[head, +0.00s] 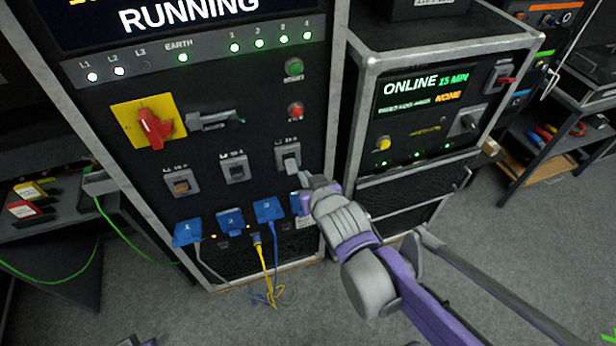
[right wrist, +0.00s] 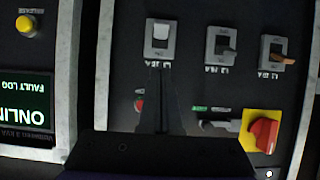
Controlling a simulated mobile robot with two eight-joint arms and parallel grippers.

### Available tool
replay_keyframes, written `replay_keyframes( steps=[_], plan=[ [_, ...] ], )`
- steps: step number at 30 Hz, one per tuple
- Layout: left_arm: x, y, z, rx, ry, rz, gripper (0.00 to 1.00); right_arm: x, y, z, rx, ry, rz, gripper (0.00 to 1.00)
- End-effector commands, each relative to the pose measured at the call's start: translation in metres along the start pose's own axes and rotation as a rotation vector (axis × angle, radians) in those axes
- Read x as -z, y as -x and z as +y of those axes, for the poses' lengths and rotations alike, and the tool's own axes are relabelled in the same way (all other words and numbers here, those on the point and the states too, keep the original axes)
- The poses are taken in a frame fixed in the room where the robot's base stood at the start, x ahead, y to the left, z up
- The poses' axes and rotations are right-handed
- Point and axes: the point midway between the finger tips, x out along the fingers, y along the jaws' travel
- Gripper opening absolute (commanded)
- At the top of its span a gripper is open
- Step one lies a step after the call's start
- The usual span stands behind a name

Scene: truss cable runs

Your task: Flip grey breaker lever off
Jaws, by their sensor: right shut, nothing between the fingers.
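Three breakers sit in a row on the tall black cabinet. The left breaker (head: 181,183) has a brown-orange lever, and the right breaker (head: 288,157) has a whitish lever. My right gripper (head: 308,181) is shut and empty, just below and right of the whitish-lever breaker in the head view. In the right wrist view, which looks upside down, its fingers (right wrist: 158,80) point toward that same breaker. My left gripper is not clearly in view.
A red rotary switch on a yellow plate (head: 128,132), a grey handle (head: 217,120) and green and red buttons (head: 294,69) sit above the breakers. Blue plugs (head: 229,221) with hanging cables are below. A second cabinet (head: 436,105) stands close on the right.

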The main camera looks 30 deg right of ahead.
Motion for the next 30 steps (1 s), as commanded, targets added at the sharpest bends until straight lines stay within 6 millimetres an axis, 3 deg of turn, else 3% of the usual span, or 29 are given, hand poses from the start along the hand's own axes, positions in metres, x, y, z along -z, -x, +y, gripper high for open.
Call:
replay_keyframes(
  steps=[7, 24, 26, 30],
  plan=[
    [0.003, 0.003, 0.000, 0.000, 0.000, 0.003, 0.50, -0.001, 0.013, 0.000, 0.001, 0.000, 0.000, 0.00],
    [0.003, 0.003, 0.000, 0.000, 0.000, 0.003, 0.50, -0.002, 0.013, -0.001, 0.001, 0.001, -0.005, 0.00],
    [0.003, 0.003, 0.000, 0.000, 0.000, 0.003, 0.50, -0.009, 0.015, -0.004, 0.007, 0.006, -0.033, 0.00],
    [0.003, 0.003, 0.000, 0.000, 0.000, 0.003, 0.50, -0.055, 0.031, -0.021, 0.047, 0.050, -0.226, 0.00]
  ],
)
